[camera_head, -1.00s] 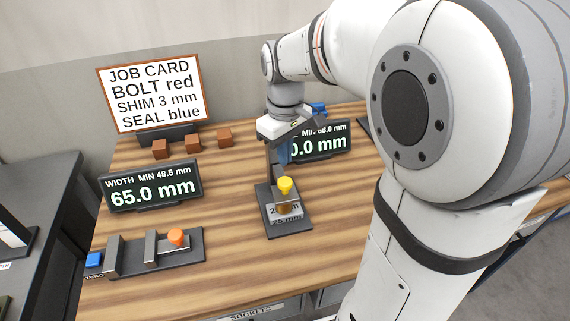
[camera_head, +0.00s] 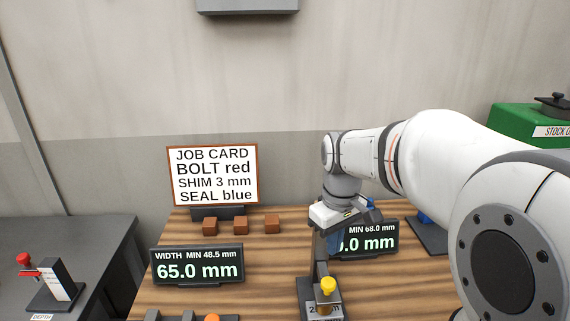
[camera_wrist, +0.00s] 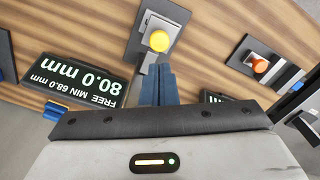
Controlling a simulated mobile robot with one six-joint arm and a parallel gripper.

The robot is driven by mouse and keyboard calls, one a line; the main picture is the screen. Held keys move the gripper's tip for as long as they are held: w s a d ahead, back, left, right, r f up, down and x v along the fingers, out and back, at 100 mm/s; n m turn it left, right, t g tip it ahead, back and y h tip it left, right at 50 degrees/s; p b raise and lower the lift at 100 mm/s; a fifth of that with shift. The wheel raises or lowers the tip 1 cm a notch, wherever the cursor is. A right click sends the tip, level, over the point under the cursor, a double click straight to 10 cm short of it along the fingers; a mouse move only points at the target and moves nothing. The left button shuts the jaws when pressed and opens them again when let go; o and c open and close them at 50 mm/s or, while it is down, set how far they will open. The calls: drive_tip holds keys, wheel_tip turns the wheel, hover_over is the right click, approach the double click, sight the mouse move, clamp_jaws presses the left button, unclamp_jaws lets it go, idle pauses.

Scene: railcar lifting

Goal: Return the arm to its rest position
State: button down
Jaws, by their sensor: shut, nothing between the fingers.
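My arm reaches in from the right over the wooden bench, bent down at the wrist. My gripper (camera_head: 333,246) points down, with its blue fingers shut and empty. It hangs just behind the yellow-knobbed gauge (camera_head: 327,287), partly hiding the display that reads MIN 68.0 mm (camera_head: 376,243). In the wrist view the shut blue fingers (camera_wrist: 158,88) lie close to that gauge's post, below its yellow knob (camera_wrist: 159,40) in the picture. I cannot tell whether they touch it.
A width display (camera_head: 197,265) reads 65.0 mm. The job card (camera_head: 212,175) stands behind several brown blocks (camera_head: 240,224). An orange-knobbed gauge (camera_wrist: 259,65) sits on the bench. A red-knobbed gauge (camera_head: 52,282) is on the grey bench at left; a green box (camera_head: 530,130) is at right.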

drive_tip(key=s+f+m+t, duration=0.1)
drive_tip(key=s+m+t, duration=0.2)
drive_tip(key=s, duration=1.1)
drive_tip(key=m, duration=0.2)
drive_tip(key=shift+d+f+m, duration=0.15)
drive_tip(key=shift+d+m, duration=0.25)
idle(0.5)
